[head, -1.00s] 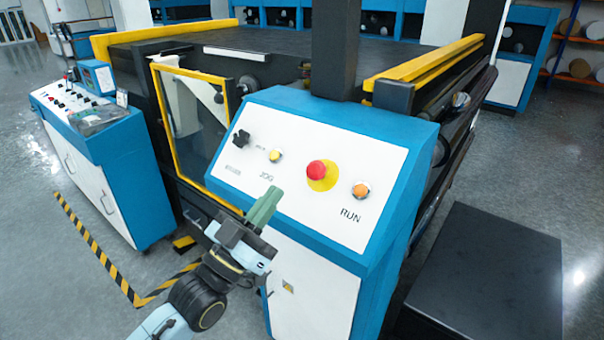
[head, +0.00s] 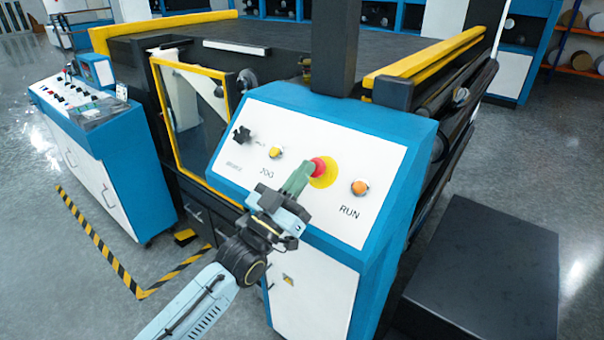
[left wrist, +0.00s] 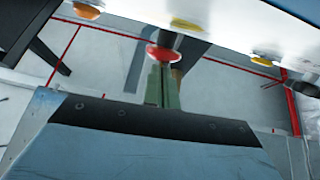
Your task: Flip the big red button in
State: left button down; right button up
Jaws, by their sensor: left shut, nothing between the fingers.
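The big red button (head: 318,166) sits on its round yellow backing (head: 329,173) on the white sloped face of the blue control panel. My left gripper (head: 305,168) is shut and empty, its green fingers at the button's left edge and covering part of it. In the left wrist view the red button (left wrist: 162,54) is just beyond the tips of the closed green fingers (left wrist: 163,68). I cannot tell whether they touch. My right gripper is not in view.
The panel also has a black knob (head: 242,135), a yellow button (head: 276,152) and an orange button (head: 359,188) marked RUN. A yellow-framed guard (head: 226,105) stands left of the panel. A dark box (head: 480,270) is on the floor at right.

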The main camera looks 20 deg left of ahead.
pick_arm(q)
jog(key=shift+w+d+f+b, duration=0.2)
jog(key=shift+w+f+b, duration=0.4)
jog(key=shift+f+b, duration=0.3)
jog(key=shift+s+r+p, duration=0.3)
jog(key=shift+r+p, duration=0.25)
jog(key=shift+p, duration=0.25)
jog(key=s+a+f, duration=0.2)
jog(key=s+a, duration=0.2)
jog(key=s, duration=0.6)
jog(key=shift+a+f, duration=0.25)
jog(key=shift+f, duration=0.05)
jog(key=shift+f, duration=0.1)
